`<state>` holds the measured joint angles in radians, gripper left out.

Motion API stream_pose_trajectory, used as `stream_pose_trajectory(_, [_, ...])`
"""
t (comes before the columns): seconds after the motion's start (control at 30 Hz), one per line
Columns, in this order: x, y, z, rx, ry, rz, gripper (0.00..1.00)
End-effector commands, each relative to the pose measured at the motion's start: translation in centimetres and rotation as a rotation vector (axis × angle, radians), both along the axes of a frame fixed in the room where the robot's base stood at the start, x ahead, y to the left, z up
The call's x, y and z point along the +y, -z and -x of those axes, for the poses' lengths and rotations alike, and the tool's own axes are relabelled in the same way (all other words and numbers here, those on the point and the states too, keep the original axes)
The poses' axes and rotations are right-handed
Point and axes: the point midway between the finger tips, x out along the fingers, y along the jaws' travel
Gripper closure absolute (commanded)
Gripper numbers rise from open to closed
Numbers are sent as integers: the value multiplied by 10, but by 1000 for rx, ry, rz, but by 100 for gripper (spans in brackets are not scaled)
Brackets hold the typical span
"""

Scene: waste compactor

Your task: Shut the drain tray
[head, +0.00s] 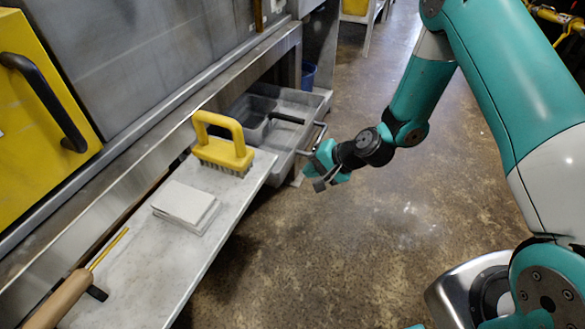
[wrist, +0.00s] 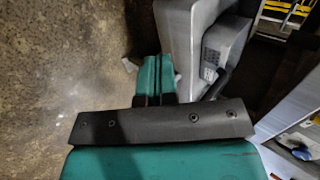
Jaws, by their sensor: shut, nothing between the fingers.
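The drain tray (head: 284,150) is a grey open-topped drawer, pulled out from under the machine in the head view. A bar handle (head: 316,139) stands out from its front. My gripper (head: 320,181) is shut and empty, low by the tray's front face near the handle. In the wrist view, the gripper's teal fingers (wrist: 155,78) are together beside the grey tray (wrist: 180,35). I cannot tell whether they touch it. Inside the tray are a grey box-like part (head: 248,112) and a dark bar (head: 287,117).
A grey shelf (head: 130,265) beside the tray holds a yellow-handled brush (head: 224,146), a stack of pale square pads (head: 185,205) and a wooden-handled tool (head: 62,300). A yellow door (head: 38,125) is at left. The brown floor (head: 340,250) in front is clear.

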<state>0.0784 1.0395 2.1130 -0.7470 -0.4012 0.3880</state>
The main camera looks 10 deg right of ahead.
Motion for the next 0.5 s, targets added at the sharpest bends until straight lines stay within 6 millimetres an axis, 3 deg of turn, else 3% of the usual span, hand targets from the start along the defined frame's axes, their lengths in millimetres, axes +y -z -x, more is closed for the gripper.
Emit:
stream_pose_trajectory(0.07, [11,14,-7,-1,-4,1,100])
stream_pose_trajectory(0.23, [32,12,-22,-4,-4,0,100])
stream_pose_trajectory(0.5, [43,11,-31,-1,-1,0,100])
